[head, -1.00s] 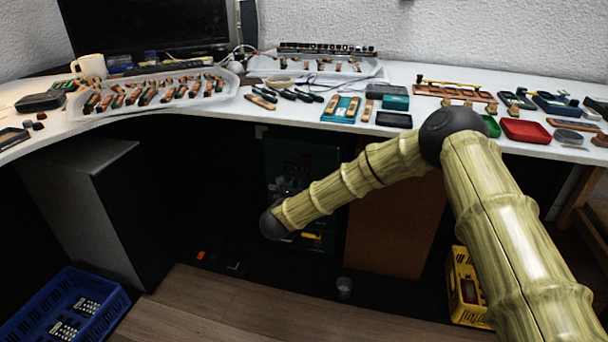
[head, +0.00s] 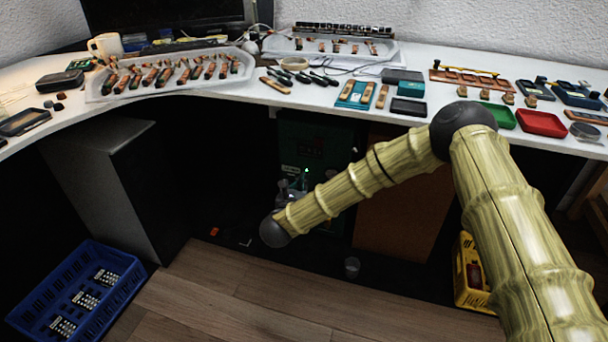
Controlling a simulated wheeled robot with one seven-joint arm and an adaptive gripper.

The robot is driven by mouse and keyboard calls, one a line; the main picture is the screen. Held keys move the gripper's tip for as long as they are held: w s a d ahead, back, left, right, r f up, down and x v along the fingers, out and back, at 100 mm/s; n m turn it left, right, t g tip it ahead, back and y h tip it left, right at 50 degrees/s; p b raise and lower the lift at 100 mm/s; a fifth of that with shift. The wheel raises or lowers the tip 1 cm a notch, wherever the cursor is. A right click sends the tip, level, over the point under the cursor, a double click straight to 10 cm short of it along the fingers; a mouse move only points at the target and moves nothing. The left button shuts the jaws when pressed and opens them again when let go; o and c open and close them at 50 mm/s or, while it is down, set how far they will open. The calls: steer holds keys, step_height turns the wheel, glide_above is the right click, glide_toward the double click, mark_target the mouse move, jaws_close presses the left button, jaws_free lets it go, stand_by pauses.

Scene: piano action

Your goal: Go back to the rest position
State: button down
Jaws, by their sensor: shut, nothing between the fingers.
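My arm crosses the right and middle of the head view. Its elbow is a dark ball in front of the table edge, and the forearm slopes down to the left to a dark round joint. No separate task object shows. The white worktable (head: 440,75) runs along the wall, above and behind the arm.
Trays of piano parts (head: 170,75), tools and small boxes cover the table. A blue crate (head: 75,290) stands on the floor at left, a yellow crate (head: 468,275) at right beside my arm. A small cup (head: 352,267) stands on the floor. Open wooden floor (head: 220,300) lies in front.

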steer(key=s+d+f+n+g+y, duration=0.3)
steer(key=s+f+n+g, duration=0.1)
steer(key=s+f+n, duration=0.8)
steer(key=s+d+f+n+g+y, duration=0.3)
steer(key=s+f+n+y, duration=0.1)
steer(key=s+f+n, duration=0.75)
steer(key=s+d+f+n+g+h, duration=0.15)
steer(key=s+d+n+g, duration=0.55)
steer(key=s, duration=0.9)
steer(key=s+d+f+n+g+h, duration=0.1)
steer(key=s+d+f+n+g, duration=0.15)
steer(key=s+d+n, duration=1.05)
step_height(320, 180, up, 38)
steer(key=s+a+m+p, duration=0.2)
steer(key=m+p, duration=0.2)
steer(key=p, duration=3.3)
steer(key=shift+s, duration=0.15)
